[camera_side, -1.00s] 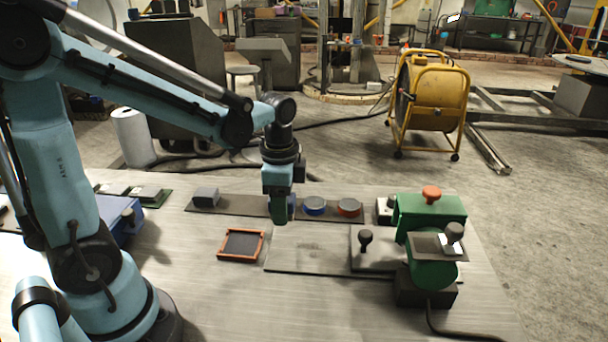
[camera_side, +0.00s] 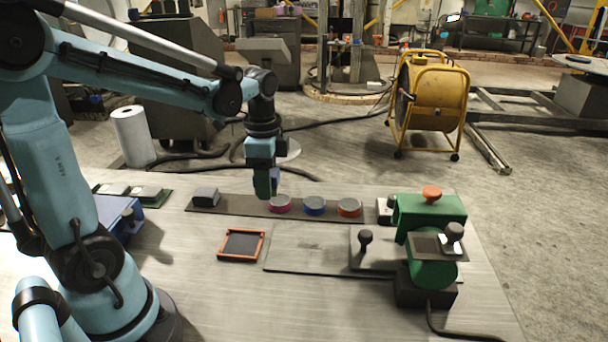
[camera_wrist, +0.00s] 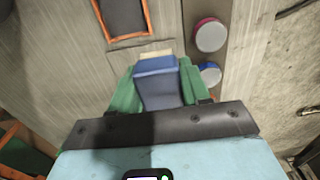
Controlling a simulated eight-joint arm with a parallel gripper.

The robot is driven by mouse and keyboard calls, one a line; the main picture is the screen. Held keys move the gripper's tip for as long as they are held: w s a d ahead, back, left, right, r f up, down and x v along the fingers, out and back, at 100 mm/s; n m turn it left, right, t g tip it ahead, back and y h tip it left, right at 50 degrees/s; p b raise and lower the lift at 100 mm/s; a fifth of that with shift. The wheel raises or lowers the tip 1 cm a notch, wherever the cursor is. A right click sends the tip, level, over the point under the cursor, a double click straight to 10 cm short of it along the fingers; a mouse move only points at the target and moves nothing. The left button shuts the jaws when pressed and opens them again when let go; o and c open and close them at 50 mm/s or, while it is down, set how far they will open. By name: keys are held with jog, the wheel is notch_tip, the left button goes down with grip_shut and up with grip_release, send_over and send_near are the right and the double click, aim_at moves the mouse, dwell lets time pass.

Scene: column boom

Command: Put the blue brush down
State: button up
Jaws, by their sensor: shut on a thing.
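My gripper (camera_side: 267,187) has green fingers and hangs pointing down over the table, by the dark strip, just left of the magenta tin. In the wrist view my gripper (camera_wrist: 157,80) is shut on the blue brush (camera_wrist: 158,84), which sits between the two green fingers. A pale edge shows at the brush's far end. In the side view only a sliver of the blue brush (camera_side: 275,181) shows behind the fingers. I cannot tell whether the brush touches anything below.
The dark strip (camera_side: 235,205) carries a grey block (camera_side: 205,196), a magenta tin (camera_side: 280,203), a blue tin (camera_side: 314,205) and an orange tin (camera_side: 349,207). An orange-framed tray (camera_side: 262,246) lies in front. A green machine (camera_side: 430,208) stands right.

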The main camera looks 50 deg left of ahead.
send_over(241, 204)
notch_tip(241, 204, down, 6)
jog(key=shift+f, duration=0.2)
jog(key=shift+a+f, duration=0.1)
jog(key=shift+f, duration=1.95)
jog(key=shift+f, duration=0.25)
